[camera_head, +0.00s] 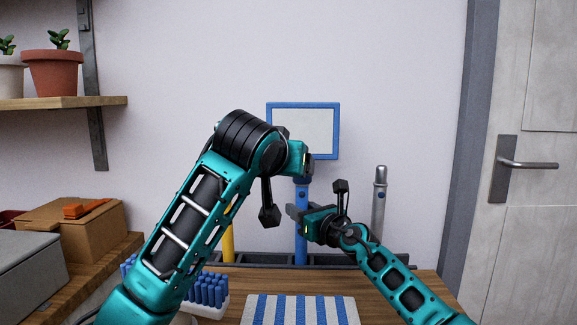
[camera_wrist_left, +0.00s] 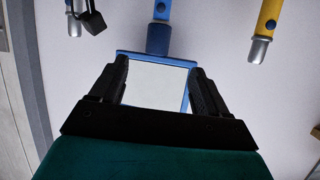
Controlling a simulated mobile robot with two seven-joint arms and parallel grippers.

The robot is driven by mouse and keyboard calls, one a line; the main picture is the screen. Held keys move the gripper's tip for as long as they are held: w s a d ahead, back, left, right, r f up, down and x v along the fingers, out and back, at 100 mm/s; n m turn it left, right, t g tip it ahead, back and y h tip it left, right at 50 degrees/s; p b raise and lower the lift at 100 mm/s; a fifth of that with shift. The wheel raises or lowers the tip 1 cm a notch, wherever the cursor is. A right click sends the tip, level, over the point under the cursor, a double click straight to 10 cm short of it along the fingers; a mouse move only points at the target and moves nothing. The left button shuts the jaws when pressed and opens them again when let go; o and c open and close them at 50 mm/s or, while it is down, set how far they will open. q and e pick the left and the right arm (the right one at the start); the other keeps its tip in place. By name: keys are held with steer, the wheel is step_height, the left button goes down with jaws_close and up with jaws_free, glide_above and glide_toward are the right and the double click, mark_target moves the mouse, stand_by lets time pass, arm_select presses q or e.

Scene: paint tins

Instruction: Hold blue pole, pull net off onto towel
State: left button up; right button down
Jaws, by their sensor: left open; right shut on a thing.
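The net (camera_head: 303,118), a blue rectangular frame with a pale panel, stands upright on top of the blue pole (camera_head: 301,248) against the wall. My right gripper (camera_head: 298,214) is shut on the pole below the net. My left gripper (camera_head: 306,162) is at the net's lower edge; its fingertips are mostly hidden in the head view. In the left wrist view, its open fingers (camera_wrist_left: 160,72) lie on either side of the net's frame (camera_wrist_left: 155,54), and the pole's collar (camera_wrist_left: 158,38) shows beyond. Contact cannot be told. The blue-and-white striped towel (camera_head: 300,311) lies flat on the table.
A yellow pole (camera_head: 228,242) and a grey pole (camera_head: 379,200) stand either side of the blue one in a dark rack (camera_head: 262,259). Boxes (camera_head: 88,230) are at far left.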

mark_target(302, 132)
arm_select(q)
steer(key=shift+n, duration=0.3)
steer(key=x, duration=1.2)
steer(key=shift+d+f, duration=0.15)
steer(key=shift+f, duration=0.05)
steer(key=shift+c, duration=0.3)
steer(key=c, duration=1.2)
steer(key=shift+r, duration=2.8)
steer(key=shift+r, duration=0.1)
steer(key=shift+r, duration=1.9)
